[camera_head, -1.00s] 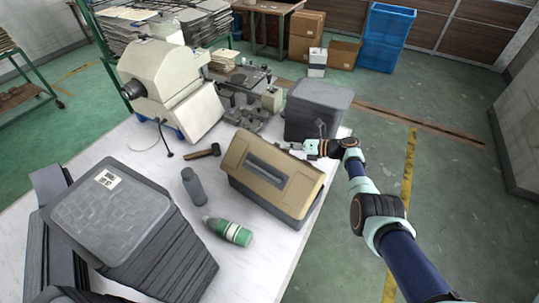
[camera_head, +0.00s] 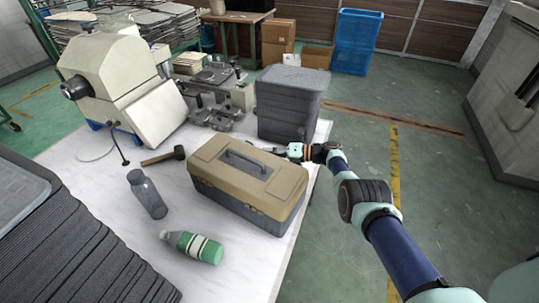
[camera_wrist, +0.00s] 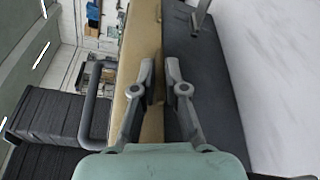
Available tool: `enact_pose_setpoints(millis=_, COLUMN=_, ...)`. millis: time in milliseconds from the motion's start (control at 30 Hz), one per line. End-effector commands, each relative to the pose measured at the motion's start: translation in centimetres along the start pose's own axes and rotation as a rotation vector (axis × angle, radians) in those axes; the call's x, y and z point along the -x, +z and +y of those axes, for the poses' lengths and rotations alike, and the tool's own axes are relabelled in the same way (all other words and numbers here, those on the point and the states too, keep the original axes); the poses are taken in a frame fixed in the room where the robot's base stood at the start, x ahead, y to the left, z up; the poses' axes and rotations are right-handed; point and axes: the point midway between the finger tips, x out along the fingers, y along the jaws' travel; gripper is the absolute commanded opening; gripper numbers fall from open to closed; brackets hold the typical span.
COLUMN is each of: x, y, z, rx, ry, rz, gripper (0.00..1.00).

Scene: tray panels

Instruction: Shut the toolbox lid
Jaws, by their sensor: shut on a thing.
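The toolbox (camera_head: 246,206) stands on the white table, with a dark grey base and a tan lid (camera_head: 222,172). The lid lies flat over the base, with its grey handle (camera_head: 246,163) on top. My gripper (camera_head: 277,151) is at the toolbox's far side, partly hidden behind it. In the wrist view, the tan lid (camera_wrist: 130,50) and the dark base (camera_wrist: 205,85) run side by side. My gripper (camera_wrist: 160,72) has its fingertips close together at the seam between them, shut on the lid's edge.
A stack of grey trays (camera_head: 290,103) stands just behind the gripper. A grey bottle (camera_head: 147,194), a green bottle (camera_head: 193,246) and a hammer (camera_head: 164,156) lie or stand left of the toolbox. A large panel stack (camera_head: 70,245) fills the lower left.

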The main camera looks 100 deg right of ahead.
Motion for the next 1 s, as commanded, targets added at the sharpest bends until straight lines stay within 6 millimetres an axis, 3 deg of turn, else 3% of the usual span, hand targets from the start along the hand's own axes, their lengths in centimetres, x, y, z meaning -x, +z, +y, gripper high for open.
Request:
enact_pose_setpoints(millis=33, x=-0.05, y=-0.36, z=-0.86, rx=-0.01, ry=-0.003, rz=0.0, gripper=0.0)
enact_pose_setpoints(millis=567, x=-0.16, y=-0.96, z=-1.59, rx=-0.045, ry=-0.001, rz=0.002, gripper=0.0)
enact_pose_setpoints(millis=600, x=-0.16, y=-0.97, z=-1.6, rx=-0.045, ry=-0.001, rz=0.002, gripper=0.13)
enact_pose_setpoints(millis=733, x=-0.18, y=-0.98, z=-1.57, rx=-0.044, ry=0.0, rz=0.004, gripper=0.33)
enact_pose_setpoints(millis=1000, x=-0.2, y=-0.84, z=-1.26, rx=-0.04, ry=0.004, rz=0.005, gripper=0.33)
